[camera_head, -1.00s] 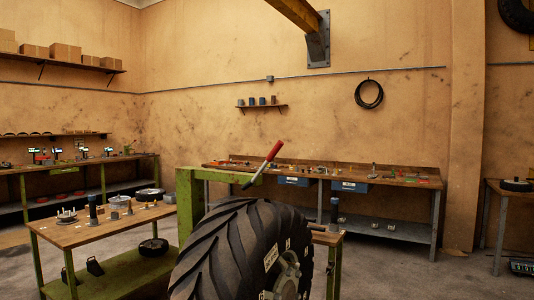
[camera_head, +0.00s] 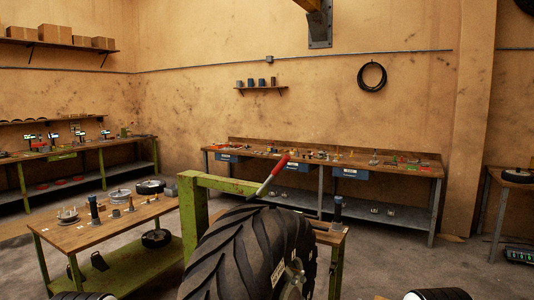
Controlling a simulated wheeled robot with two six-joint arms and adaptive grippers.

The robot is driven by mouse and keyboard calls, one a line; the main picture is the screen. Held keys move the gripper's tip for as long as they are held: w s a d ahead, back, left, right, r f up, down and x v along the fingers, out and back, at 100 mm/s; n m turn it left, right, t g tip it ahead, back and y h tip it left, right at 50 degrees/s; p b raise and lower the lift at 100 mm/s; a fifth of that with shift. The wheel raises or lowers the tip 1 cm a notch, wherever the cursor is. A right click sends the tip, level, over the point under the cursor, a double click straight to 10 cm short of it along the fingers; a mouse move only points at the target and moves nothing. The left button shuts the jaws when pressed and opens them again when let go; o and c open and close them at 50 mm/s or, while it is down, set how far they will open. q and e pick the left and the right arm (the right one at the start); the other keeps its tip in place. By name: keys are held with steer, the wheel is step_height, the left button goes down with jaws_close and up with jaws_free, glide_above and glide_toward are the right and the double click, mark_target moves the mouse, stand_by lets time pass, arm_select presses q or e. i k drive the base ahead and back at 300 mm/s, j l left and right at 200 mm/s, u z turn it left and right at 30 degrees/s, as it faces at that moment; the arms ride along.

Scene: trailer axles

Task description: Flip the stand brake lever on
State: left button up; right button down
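The stand brake lever (camera_head: 273,174) is a grey metal bar with a red grip. It slants up to the right from the end of the green stand's top arm (camera_head: 228,183). The green upright post (camera_head: 193,215) of the stand is behind and left of a large black tyre (camera_head: 240,250). The tyre partly hides the stand, and its hub shows at the right, low in the view. Neither of my grippers is in view. Rounded dark and white parts show at the bottom edge, left and right; they look like my arms.
A wooden-topped green workbench (camera_head: 110,232) with metal parts on it stands at the left. A long workbench (camera_head: 330,160) with blue drawers runs along the back wall. Another table (camera_head: 510,180) is at the right edge. Bare floor (camera_head: 400,255) lies right of the tyre.

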mark_target(285, 161)
steer(key=i+j, duration=0.3)
steer(key=j, duration=0.15)
steer(key=i+j, duration=0.65)
steer(key=j, duration=0.3)
